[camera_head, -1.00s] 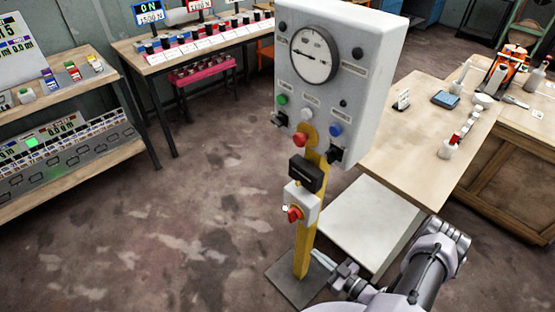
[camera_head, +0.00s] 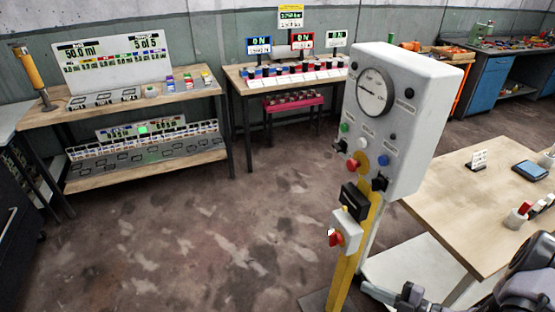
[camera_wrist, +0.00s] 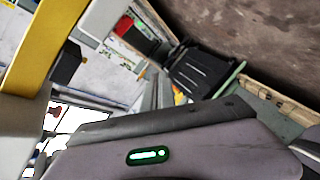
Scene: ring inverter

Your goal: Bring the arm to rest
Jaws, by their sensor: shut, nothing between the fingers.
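My gripper (camera_head: 372,289) shows at the lower right of the head view, small and partly cut off by the bottom edge. It is shut and empty. It appears just right of the lower yellow post (camera_head: 348,272) that carries the grey control box (camera_head: 415,112); whether they touch cannot be told. My arm (camera_head: 525,285) is bent at the bottom right corner. In the wrist view, a yellow bar (camera_wrist: 45,45) crosses the upper left.
A wooden table (camera_head: 455,215) stands right of the post, near my arm, with a white surface (camera_head: 415,262) below it. Benches with displays (camera_head: 110,75) and a row of coloured items (camera_head: 300,70) line the back wall. The floor (camera_head: 200,240) to the left is clear.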

